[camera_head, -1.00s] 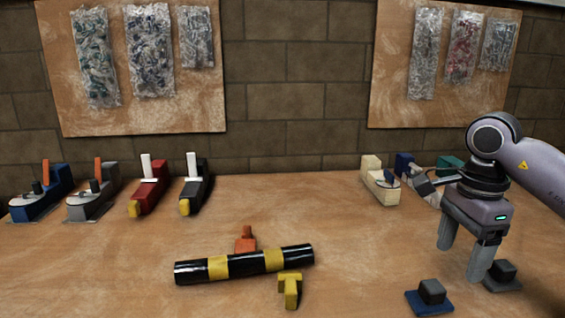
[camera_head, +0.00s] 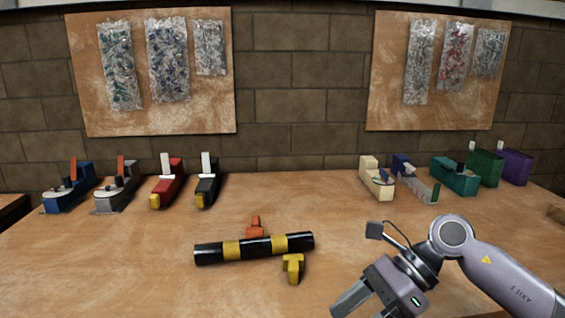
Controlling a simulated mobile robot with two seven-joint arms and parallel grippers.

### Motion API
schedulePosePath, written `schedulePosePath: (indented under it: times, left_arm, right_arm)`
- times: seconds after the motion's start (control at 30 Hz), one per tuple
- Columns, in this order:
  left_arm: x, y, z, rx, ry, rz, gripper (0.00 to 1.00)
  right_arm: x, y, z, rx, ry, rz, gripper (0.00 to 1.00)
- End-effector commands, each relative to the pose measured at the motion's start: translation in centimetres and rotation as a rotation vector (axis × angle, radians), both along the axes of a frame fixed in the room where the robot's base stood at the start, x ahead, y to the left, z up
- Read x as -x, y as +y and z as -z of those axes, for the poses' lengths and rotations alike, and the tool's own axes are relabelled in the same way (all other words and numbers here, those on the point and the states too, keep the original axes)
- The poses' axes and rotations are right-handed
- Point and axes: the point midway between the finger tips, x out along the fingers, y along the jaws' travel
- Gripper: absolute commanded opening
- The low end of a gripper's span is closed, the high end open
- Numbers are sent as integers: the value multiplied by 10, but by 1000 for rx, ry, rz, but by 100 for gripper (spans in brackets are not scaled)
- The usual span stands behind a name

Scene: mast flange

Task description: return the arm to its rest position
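My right arm comes in from the right, and my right gripper (camera_head: 362,308) hangs low over the front right of the table. One grey finger shows at the outer side of the gripper body, set wide. The other finger is mostly hidden or cut off by the bottom edge. I see nothing held in it. A black tube with yellow bands (camera_head: 256,247) lies left of the gripper, apart from it. An orange block (camera_head: 255,226) stands behind the tube and a yellow block (camera_head: 293,267) in front of it. My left gripper is not in view.
The wooden table (camera_head: 130,270) is clear at front left. Along its back stand blue (camera_head: 70,190), grey (camera_head: 116,190), red (camera_head: 167,184) and black (camera_head: 207,183) tools at left, and cream (camera_head: 375,180), teal (camera_head: 455,177), green (camera_head: 485,167) and purple (camera_head: 514,167) ones at right.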

Motion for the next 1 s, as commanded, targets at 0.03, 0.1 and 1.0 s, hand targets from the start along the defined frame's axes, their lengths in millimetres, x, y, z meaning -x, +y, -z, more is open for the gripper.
schedulePosePath:
  times: [0.03,0.1,1.0]
  left_arm:
    - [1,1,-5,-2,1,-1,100]
    - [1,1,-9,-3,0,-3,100]
    - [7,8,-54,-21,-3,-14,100]
  right_arm:
    - [11,20,-4,-112,79,34,72]
    - [19,42,-13,-260,189,100,72]
    - [34,-57,103,1567,-2198,-1603,72]
